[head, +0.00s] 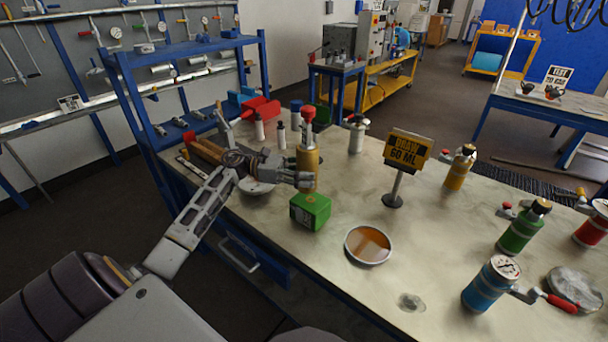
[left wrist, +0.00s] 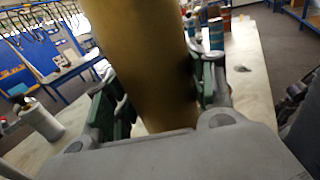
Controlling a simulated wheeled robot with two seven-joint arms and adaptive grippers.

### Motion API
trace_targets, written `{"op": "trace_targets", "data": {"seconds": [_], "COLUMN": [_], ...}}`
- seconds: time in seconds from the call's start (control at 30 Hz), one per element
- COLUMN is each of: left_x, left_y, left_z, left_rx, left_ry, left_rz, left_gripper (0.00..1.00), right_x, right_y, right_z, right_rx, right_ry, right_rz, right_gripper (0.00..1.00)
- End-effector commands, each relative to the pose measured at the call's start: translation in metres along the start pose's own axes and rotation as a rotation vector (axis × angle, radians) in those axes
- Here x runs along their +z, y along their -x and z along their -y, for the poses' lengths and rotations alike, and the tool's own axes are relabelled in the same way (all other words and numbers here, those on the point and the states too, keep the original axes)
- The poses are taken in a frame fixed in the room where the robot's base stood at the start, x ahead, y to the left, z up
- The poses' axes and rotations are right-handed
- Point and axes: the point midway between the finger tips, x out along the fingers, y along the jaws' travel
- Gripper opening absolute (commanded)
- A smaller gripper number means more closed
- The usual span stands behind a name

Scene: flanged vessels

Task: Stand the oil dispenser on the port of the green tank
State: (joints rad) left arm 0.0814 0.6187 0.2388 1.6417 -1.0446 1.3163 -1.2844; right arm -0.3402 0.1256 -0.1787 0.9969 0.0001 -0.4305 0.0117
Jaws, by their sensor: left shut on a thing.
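The oil dispenser, a brass-coloured cylinder with a red top (head: 308,158), is upright over the left part of the bench. In the left wrist view its brass body (left wrist: 150,60) fills the middle, between the fingers. My left gripper (head: 303,180) is shut around its lower body. I cannot tell whether its base touches the bench. A green cylindrical tank (head: 521,229) with a dark top and a red-knobbed side fitting stands at the right of the bench. A small green box (head: 311,211) sits just in front of the dispenser. My right gripper is not in view.
A round dish of amber liquid (head: 368,245) and a yellow-black sign (head: 407,151) stand mid-bench. Blue (head: 491,284), red (head: 592,228) and yellow (head: 459,169) vessels stand at the right. A white vessel (head: 356,135) stands behind the dispenser. Bare bench lies between the dish and green tank.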

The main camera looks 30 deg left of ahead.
Motion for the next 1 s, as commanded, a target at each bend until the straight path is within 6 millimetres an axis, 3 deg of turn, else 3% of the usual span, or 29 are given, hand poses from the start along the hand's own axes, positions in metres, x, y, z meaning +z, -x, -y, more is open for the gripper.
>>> {"op": "trace_targets", "data": {"seconds": [1.0], "left_x": [0.0027], "left_y": [-0.0023], "left_z": [-0.0008], "left_rx": [-0.003], "left_ry": [-0.003], "left_rz": [-0.001], "left_gripper": [0.13], "right_x": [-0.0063], "right_y": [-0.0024], "right_z": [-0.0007], "right_rx": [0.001], "right_ry": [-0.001], "right_rz": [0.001], "right_gripper": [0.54]}}
